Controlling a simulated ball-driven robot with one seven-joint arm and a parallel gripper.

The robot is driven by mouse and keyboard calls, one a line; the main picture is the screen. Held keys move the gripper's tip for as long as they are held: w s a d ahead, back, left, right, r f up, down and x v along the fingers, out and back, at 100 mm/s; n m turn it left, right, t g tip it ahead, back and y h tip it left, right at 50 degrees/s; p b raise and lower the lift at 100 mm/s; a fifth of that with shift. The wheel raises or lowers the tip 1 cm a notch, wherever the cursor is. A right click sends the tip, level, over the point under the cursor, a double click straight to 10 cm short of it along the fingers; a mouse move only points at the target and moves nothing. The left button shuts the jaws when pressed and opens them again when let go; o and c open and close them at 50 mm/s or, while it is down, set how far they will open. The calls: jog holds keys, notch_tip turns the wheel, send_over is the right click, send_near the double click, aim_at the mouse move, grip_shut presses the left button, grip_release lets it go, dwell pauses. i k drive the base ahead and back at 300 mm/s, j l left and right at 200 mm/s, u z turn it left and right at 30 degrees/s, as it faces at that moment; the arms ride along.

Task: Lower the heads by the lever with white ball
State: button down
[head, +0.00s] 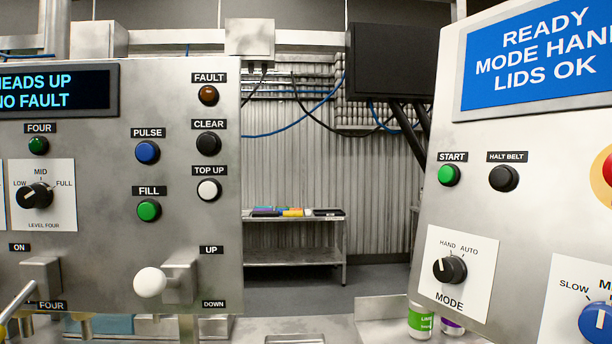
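The lever's white ball (150,282) is at the lower right of the left grey panel (110,100). It stands out from a grey metal bracket (183,276). An UP label (211,250) is above and right of the ball, and a DOWN label (213,304) is below and right. The ball sits at a height between the two labels. The dark display (50,90) at the top left reads HEADS UP, NO FAULT, with its left edge cut off. My gripper is not in view.
Several buttons, including the green FILL button (149,210), lie above the lever. Another lever rod (18,300) crosses the lower left corner. A second control panel (470,220) stands at right. A gap between the panels shows a low bench (292,258) behind.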

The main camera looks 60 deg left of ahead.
aim_at(150, 282)
jog(key=u, duration=1.8)
jog(key=k+l, duration=0.15)
jog(key=l, duration=0.15)
jog(key=k+l, duration=0.1)
jog(key=l, duration=0.15)
jog(key=z, duration=0.05)
